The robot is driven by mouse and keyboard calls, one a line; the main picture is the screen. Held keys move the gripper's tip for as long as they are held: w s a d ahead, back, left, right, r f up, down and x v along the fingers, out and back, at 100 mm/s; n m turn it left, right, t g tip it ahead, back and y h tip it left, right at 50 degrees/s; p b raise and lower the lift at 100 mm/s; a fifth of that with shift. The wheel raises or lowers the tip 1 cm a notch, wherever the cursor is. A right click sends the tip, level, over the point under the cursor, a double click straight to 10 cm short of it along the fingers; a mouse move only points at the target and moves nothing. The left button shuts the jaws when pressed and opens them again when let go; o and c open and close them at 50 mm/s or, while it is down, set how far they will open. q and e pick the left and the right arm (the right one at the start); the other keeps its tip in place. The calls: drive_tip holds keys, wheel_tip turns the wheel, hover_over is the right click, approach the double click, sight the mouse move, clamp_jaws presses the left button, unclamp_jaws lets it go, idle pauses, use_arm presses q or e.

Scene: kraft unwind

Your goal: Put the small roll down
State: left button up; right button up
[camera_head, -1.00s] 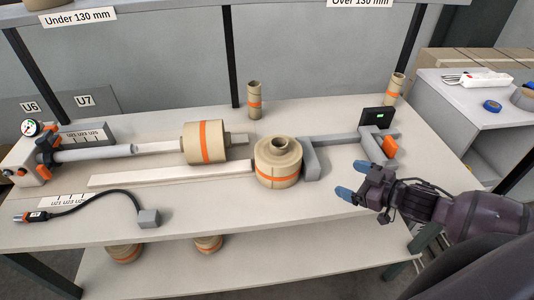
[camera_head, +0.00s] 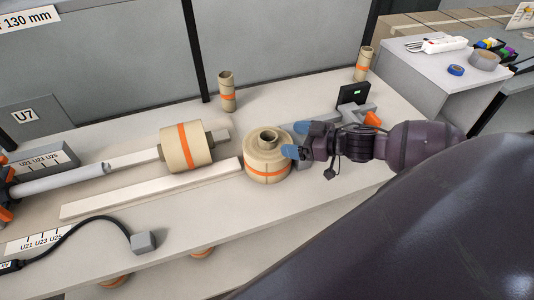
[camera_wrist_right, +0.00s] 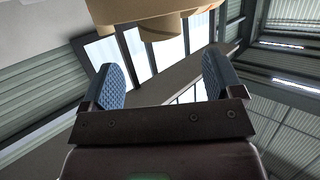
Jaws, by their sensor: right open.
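A tan paper roll (camera_head: 267,163) with an orange band and a narrow core stands upright on the bench at the middle of the head view. My right gripper (camera_head: 298,141) is open, with its blue fingertips close at the roll's right side; whether they touch it, I cannot tell. In the right wrist view, the open fingers (camera_wrist_right: 163,82) have nothing between them, and a tan roll (camera_wrist_right: 150,14) with a protruding core shows beyond them at the top. Another banded roll (camera_head: 177,149) lies on its side around a bar to the left. My left gripper is out of view.
Two slim rolls stand at the back, one left (camera_head: 227,95) and one right (camera_head: 364,65). A small dark display (camera_head: 353,95) stands behind my right gripper. A long pale bar (camera_head: 150,192) lies along the bench. A cable with a grey block (camera_head: 143,242) lies at front left.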

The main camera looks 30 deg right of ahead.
sight(272, 137)
drive_tip(key=shift+x, duration=3.7)
drive_tip(key=shift+s+f, duration=0.1)
clamp_jaws()
